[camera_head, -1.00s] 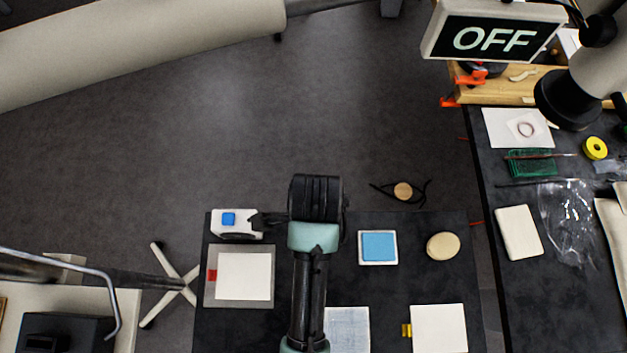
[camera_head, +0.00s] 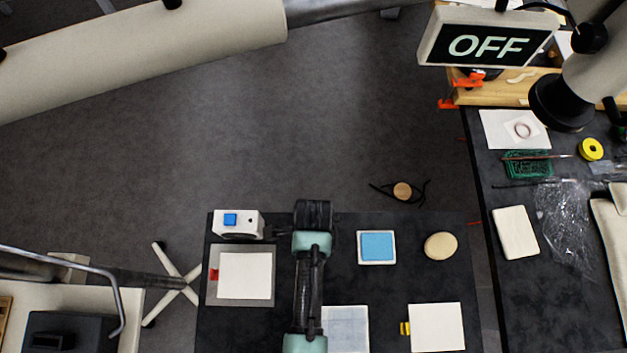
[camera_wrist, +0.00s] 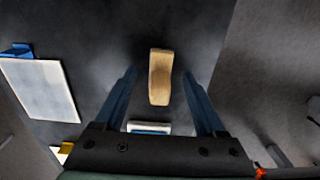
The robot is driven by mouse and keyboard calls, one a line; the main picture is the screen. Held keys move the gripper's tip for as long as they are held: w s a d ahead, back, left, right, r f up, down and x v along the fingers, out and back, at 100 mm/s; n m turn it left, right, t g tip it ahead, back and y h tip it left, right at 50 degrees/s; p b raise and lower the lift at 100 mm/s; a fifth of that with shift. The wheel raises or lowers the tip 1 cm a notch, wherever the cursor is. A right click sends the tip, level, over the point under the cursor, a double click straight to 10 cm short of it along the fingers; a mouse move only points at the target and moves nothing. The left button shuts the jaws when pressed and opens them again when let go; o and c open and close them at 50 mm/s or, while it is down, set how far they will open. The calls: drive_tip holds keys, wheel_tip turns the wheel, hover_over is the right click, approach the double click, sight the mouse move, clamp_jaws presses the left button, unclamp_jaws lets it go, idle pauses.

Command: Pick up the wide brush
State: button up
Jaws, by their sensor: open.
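In the wrist view a tan wooden block-like thing, which I take to be the wide brush (camera_wrist: 160,66), lies on the dark table top. I cannot make out bristles on it. My gripper (camera_wrist: 159,76) is open and points down, with its two dark blue fingers to the left and right of the brush in the picture. No contact shows, and I cannot tell how far above it the fingertips are. In the head view my arm hides the brush and the fingers.
The small dark table (camera_head: 284,335) holds a white box with a blue button (camera_head: 238,225), a white tray with a blue pad (camera_head: 377,246), a beige oval piece (camera_head: 441,245) and several sheets. A second bench (camera_head: 520,295) stands at the right. Open floor (camera_head: 260,140) lies behind.

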drive_tip(key=shift+f, duration=0.25)
drive_tip(key=shift+c, duration=0.3)
clamp_jaws()
wheel_tip(320, 180, up, 10)
drive_tip(key=shift+r+b, duration=0.1)
drive_tip(key=shift+b, duration=0.3)
idle(0.4)
